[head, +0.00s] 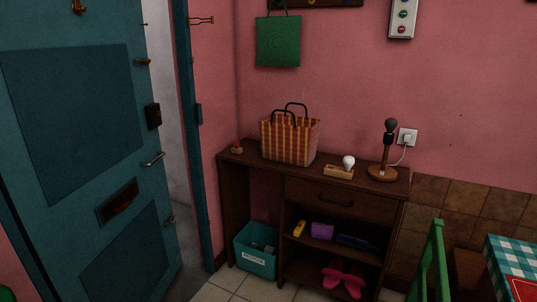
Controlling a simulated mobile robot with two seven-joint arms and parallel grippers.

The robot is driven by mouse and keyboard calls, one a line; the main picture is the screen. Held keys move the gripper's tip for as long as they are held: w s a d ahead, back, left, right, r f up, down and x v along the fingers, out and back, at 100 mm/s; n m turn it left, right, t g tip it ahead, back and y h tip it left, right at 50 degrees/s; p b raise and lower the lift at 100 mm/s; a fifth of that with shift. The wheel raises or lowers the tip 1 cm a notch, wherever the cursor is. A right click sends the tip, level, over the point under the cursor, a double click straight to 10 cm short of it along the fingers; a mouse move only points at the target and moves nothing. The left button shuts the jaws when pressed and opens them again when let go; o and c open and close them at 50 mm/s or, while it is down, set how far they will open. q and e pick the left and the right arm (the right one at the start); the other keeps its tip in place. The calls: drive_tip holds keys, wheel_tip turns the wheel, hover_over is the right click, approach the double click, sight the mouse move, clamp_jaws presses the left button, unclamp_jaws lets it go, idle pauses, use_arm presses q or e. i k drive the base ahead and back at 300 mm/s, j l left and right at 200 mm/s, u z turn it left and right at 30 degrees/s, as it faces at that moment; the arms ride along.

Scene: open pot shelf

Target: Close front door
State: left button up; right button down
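The front door (77,140) is a blue-green panelled door at the left of the head view. It stands ajar, with a gap of pale wall and dark floor between its edge and the blue-green door frame (194,130). A metal lever handle (153,159) is on its right side, with a dark lock box (153,116) above it. A mail slot (118,200) sits lower down, and a small latch (170,219) is near the edge. Neither of my grippers shows in the view.
A dark wooden cabinet (340,200) stands against the pink wall right of the door, bearing a striped bag (289,141) and a lamp (386,150). A teal bin (257,262) sits under its left part. A green chair (435,260) and checkered table (510,255) are at the right.

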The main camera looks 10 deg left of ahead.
sight(79, 123)
drive_tip(key=i+u, duration=0.35)
drive_tip(key=i, duration=0.15)
drive_tip(key=i+l+u, duration=0.15)
drive_tip(key=i+u, duration=0.15)
drive_tip(key=i, duration=0.2)
drive_tip(key=i+u, duration=0.4)
drive_tip(key=i+l+u, duration=0.15)
drive_tip(key=i+u, duration=0.25)
drive_tip(key=i+l+u, duration=0.2)
drive_tip(key=u, duration=0.25)
drive_tip(key=i+l+u, duration=0.25)
drive_tip(key=u, duration=0.15)
drive_tip(key=l, duration=0.1)
